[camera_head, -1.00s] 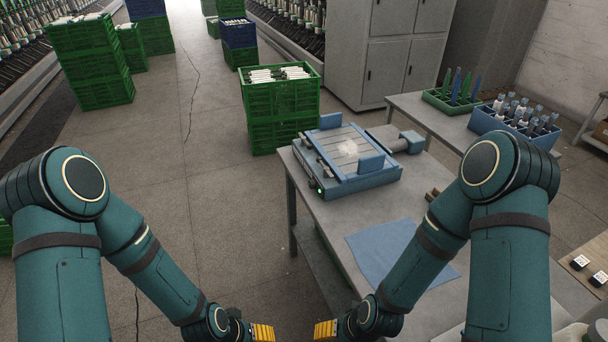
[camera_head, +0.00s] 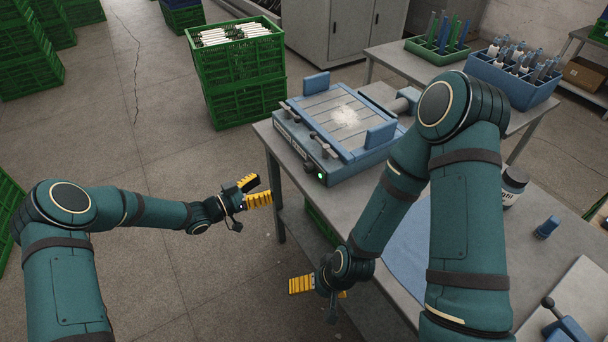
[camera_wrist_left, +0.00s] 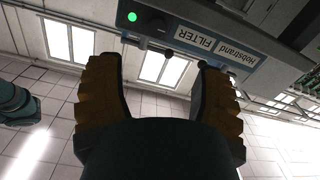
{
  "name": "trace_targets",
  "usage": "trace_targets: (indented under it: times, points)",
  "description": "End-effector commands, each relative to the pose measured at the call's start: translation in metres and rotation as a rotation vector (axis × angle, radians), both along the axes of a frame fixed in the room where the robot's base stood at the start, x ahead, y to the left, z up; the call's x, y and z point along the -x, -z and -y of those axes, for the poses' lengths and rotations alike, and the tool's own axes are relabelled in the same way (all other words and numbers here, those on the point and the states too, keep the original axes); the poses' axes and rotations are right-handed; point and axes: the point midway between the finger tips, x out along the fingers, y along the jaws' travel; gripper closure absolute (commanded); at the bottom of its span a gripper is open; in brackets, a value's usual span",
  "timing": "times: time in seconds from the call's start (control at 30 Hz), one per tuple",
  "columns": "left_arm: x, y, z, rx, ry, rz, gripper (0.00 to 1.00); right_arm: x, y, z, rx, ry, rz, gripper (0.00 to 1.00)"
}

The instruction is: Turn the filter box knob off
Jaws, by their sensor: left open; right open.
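The filter box (camera_head: 370,158) is a blue-grey unit with a slatted top, standing on the grey table. A green light (camera_head: 321,176) glows on its front. My left gripper (camera_head: 254,191) is open and empty, left of the table edge, apart from the box. My right gripper (camera_head: 317,288) is open by the table's front-left edge.
The table edge (camera_head: 268,150) and leg stand close to my left gripper.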

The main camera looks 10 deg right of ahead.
Motion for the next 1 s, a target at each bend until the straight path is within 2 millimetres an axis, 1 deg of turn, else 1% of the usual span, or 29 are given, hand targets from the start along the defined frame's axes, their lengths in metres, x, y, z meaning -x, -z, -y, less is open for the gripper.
trace_targets:
  times: [0.13, 0.27, 0.7, 0.9, 1.0]
  points:
    - [-0.002, 0.001, 0.004, 0.005, 0.026, 0.027, 0.34, 0.0, 0.003, 0.0, 0.0, 0.0, 0.0, 0.0]
    - [-0.006, 0.001, 0.018, 0.006, 0.028, 0.028, 0.34, 0.0, 0.004, 0.0, 0.0, 0.0, 0.0, 0.0]
    - [-0.035, 0.002, 0.097, 0.004, 0.027, 0.027, 0.34, -0.003, 0.016, 0.0, 0.001, 0.001, 0.006, 0.0]
    - [-0.044, 0.002, 0.121, 0.003, 0.026, 0.027, 0.34, -0.003, 0.019, 0.001, 0.001, 0.002, 0.008, 0.0]
    - [-0.046, 0.001, 0.127, 0.002, 0.025, 0.025, 0.34, -0.004, 0.02, 0.001, 0.001, 0.002, 0.009, 0.0]
